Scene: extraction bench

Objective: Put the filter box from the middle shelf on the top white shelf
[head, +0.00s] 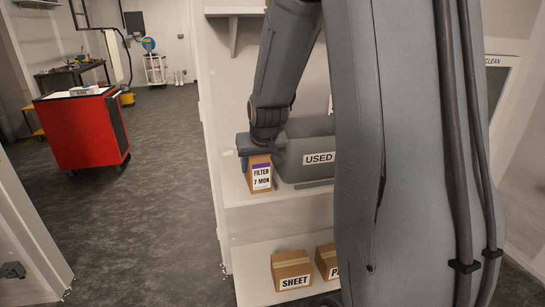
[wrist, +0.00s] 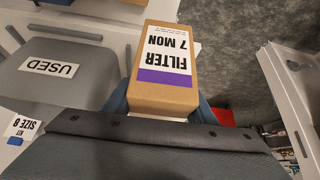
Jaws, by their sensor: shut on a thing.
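The filter box (head: 260,177) is a brown carton with a white label reading "FILTER 7 MON" and a purple band. In the head view it is at the left end of the middle shelf (head: 295,195); I cannot tell whether it touches the shelf. My gripper (head: 262,153) is shut on it from above. In the wrist view the filter box (wrist: 165,70) sits between the fingers, its label upside down. A white shelf (head: 236,11) shows higher up at the top edge of the head view, mostly hidden by my arm.
A grey bin (head: 322,171) labelled "USED" stands close right of the box. Below, the lower shelf (head: 255,289) holds a "SHEET" carton (head: 291,270) and another carton (head: 327,261). A red cart (head: 82,134) stands at the left, with open floor (head: 160,190) between.

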